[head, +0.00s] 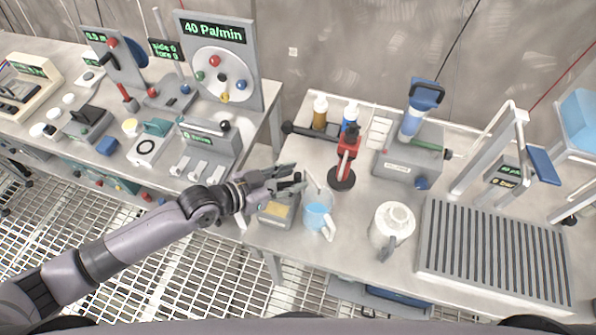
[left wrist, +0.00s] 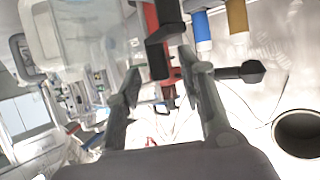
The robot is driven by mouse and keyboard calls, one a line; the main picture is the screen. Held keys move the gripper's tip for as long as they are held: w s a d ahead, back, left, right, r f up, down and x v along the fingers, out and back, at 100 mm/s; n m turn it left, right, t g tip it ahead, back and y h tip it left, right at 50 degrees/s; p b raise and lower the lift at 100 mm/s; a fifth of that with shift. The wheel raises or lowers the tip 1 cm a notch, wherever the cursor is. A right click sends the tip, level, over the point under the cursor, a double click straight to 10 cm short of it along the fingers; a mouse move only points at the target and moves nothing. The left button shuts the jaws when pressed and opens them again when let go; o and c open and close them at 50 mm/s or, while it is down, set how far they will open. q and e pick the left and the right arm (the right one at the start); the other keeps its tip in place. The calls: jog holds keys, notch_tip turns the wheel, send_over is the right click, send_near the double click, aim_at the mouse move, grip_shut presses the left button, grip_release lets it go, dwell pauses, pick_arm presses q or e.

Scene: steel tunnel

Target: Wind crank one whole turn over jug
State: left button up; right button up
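A red stand device (head: 347,152) with a round dark base stands mid-table. A black crank-like arm (head: 310,130) with a dark knob reaches left from it; the arm also shows in the left wrist view (left wrist: 240,72). A clear jug with light blue contents (head: 318,217) and a pale handle stands in front of the red device; it looms in the left wrist view (left wrist: 75,35). My left gripper (head: 300,180) is open and empty, left of the red device and just behind the jug. In the wrist view its fingers (left wrist: 163,75) frame part of the red device without visible contact. My right gripper is not in view.
A brown bottle (head: 320,112) and a blue bottle (head: 350,115) stand behind the crank. A white lidded jug (head: 391,228) stands right of the clear one. A yellow-topped box (head: 277,211) lies below my gripper. A slatted metal tray (head: 490,250) fills the table's right.

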pick_arm(q)
jog(key=shift+x, duration=1.15)
jog(key=shift+c, duration=0.5)
grip_shut()
